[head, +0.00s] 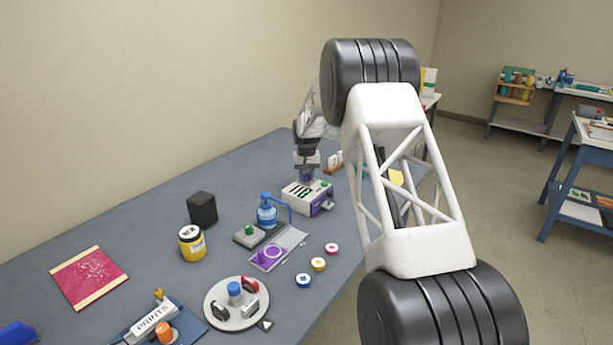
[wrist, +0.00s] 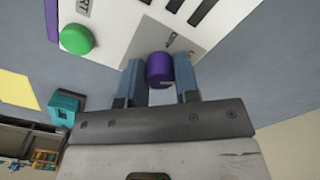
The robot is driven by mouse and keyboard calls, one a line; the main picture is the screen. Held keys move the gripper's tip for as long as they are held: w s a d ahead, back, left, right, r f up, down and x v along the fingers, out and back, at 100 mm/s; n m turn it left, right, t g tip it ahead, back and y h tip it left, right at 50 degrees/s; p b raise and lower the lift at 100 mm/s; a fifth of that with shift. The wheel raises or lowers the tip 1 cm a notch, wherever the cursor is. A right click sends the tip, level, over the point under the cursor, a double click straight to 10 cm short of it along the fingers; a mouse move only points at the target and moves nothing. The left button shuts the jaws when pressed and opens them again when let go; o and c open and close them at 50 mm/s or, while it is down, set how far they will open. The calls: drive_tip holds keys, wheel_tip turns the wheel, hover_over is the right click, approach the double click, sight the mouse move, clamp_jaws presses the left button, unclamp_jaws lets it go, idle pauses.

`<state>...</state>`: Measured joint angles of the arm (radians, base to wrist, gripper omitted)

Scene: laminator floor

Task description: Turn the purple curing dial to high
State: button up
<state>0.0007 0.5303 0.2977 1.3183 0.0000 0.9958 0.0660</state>
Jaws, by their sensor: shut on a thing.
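The purple curing dial (wrist: 160,70) is a short round knob on the pale top panel of a white and purple machine (head: 302,199). In the wrist view it sits between the two blue fingers of my gripper (wrist: 158,64), which is shut on it. A slanted mark shows on the panel (wrist: 205,22) just beyond the dial; the setting labels cannot be read. In the head view my gripper (head: 306,168) points down over the back of the machine and largely hides the dial.
A green button (wrist: 76,40) and dark slots lie near the dial. My arm covers the bench's right side.

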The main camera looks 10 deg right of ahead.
sight(307, 174)
drive_tip(key=m, duration=0.4)
drive_tip(key=shift+m, duration=0.3)
drive_tip(key=m, duration=0.4)
drive_tip(key=shift+m, duration=0.3)
drive_tip(key=o, duration=0.9)
drive_tip(key=shift+r, duration=0.2)
drive_tip(key=shift+r, duration=3.7)
drive_tip(key=shift+r, duration=0.15)
